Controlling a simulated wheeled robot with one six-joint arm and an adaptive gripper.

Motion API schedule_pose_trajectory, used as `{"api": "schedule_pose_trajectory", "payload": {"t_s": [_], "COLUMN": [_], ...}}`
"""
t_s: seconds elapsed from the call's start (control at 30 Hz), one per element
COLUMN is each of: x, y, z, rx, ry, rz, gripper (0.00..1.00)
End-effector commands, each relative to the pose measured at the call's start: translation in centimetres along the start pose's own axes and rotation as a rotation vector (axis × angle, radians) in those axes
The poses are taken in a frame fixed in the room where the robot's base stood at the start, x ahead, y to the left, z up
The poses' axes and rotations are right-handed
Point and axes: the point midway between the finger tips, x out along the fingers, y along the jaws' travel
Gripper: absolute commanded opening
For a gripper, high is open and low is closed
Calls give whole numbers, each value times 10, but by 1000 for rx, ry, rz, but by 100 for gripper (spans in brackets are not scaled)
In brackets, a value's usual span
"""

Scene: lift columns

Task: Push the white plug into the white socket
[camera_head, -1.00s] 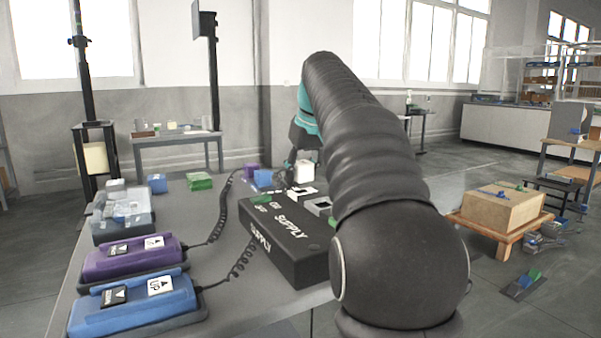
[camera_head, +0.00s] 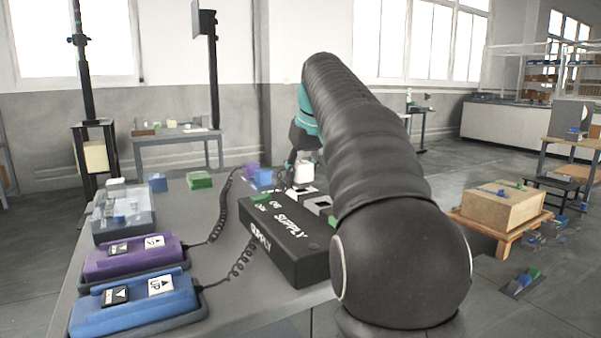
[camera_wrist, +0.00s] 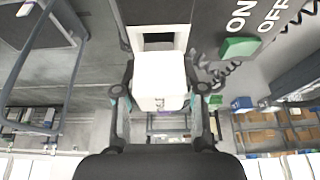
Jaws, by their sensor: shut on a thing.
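The white plug (camera_head: 303,174) is a block held in my gripper (camera_head: 302,160). In the wrist view, my gripper (camera_wrist: 161,91) has a finger on each side of the plug (camera_wrist: 161,74) and is shut on it. The white socket (camera_head: 300,194) is a white frame with a dark opening on the black supply box (camera_head: 290,242). In the wrist view, the socket (camera_wrist: 158,14) lies just beyond the plug, its dark opening partly showing. The plug appears above the socket; whether they touch cannot be told.
A grey socket (camera_head: 319,205) sits beside the white one. A green switch (camera_wrist: 239,48) is near the ON/OFF lettering. Purple (camera_head: 134,258) and blue (camera_head: 136,303) handsets with coiled cords lie left of the box. Blue, purple and green blocks stand behind.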

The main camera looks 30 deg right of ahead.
Motion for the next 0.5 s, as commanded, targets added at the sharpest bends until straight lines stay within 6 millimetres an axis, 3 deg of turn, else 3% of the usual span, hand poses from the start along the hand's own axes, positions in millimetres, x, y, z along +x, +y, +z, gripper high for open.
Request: {"api": "schedule_pose_trajectory", "payload": {"t_s": [0.5], "x": [6], "y": [0], "z": [3], "rx": [0], "ry": [0], "rz": [0], "gripper": [0]}}
